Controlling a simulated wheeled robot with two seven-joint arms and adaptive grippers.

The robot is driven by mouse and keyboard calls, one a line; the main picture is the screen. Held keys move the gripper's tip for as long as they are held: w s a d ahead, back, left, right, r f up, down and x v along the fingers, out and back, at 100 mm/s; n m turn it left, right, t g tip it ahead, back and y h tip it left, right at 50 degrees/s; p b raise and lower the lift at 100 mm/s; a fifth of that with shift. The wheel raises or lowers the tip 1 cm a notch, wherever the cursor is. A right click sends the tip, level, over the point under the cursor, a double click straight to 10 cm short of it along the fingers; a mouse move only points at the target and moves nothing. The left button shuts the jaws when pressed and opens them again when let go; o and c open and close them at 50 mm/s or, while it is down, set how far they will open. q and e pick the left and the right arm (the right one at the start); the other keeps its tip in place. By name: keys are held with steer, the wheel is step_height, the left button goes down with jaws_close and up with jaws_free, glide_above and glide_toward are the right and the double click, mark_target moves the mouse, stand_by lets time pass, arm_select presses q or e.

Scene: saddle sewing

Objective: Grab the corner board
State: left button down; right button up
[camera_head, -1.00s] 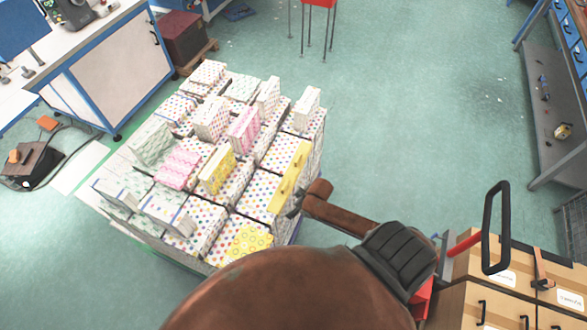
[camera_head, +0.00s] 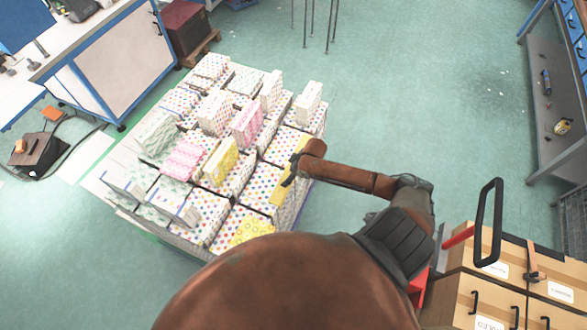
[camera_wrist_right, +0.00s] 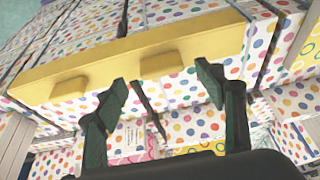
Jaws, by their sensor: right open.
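The corner board is a long yellow strip (camera_head: 279,190) with small raised blocks, lying along the right edge of the stack of dotted boxes. It spans the right wrist view (camera_wrist_right: 200,48) from lower left to upper right, with two blocks facing me. My right gripper (camera_head: 289,180) is at the board in the head view, and my arm hides part of the board. In the right wrist view my right gripper's two dark fingers (camera_wrist_right: 162,80) are apart, with their tips close to the board's near side. I cannot tell if they touch it. My left gripper is not in view.
Patterned boxes (camera_head: 210,215) fill the low stack, with smaller boxes standing on top, including a yellow one (camera_head: 221,162) and a pink one (camera_head: 247,124). Brown cartons (camera_head: 490,290) stand at lower right. A workbench (camera_head: 120,65) is at upper left.

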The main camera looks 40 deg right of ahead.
mark_target(287, 177)
steer(key=shift+x, duration=1.95)
steer(key=shift+s, duration=0.2)
steer(key=shift+c, duration=0.5)
steer(key=c, duration=1.3)
